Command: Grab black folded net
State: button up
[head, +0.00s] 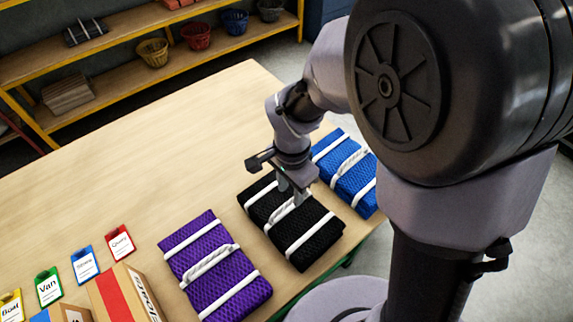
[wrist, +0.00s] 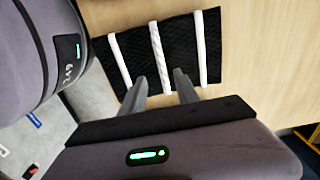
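The black folded net (head: 312,238) lies on the wooden table between a purple and a blue folded net. It has white straps near its ends and a white rope handle across its middle. It also shows in the wrist view (wrist: 188,50). My gripper (head: 291,192) is over the middle of the black net, pointing down. In the wrist view my gripper (wrist: 159,77) has its two fingers apart, with the white middle handle between them. It seems to hold nothing. I cannot tell whether the fingertips touch the net.
The purple net (head: 212,262) lies to the left and the blue net (head: 348,170) to the right, close by. Cardboard boxes (head: 118,297) and several coloured label cards (head: 85,263) stand at the lower left. The table's far left part (head: 150,150) is clear. Shelves (head: 130,65) stand behind.

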aim_at(289, 201)
notch_tip(289, 201, down, 7)
jog(key=b, duration=0.3)
jog(key=shift+w+a+f, duration=0.1)
jog(key=shift+w+a, duration=0.05)
jog(key=shift+c, duration=0.2)
jog(key=shift+r, duration=0.2)
grip_shut()
dwell(0.8)
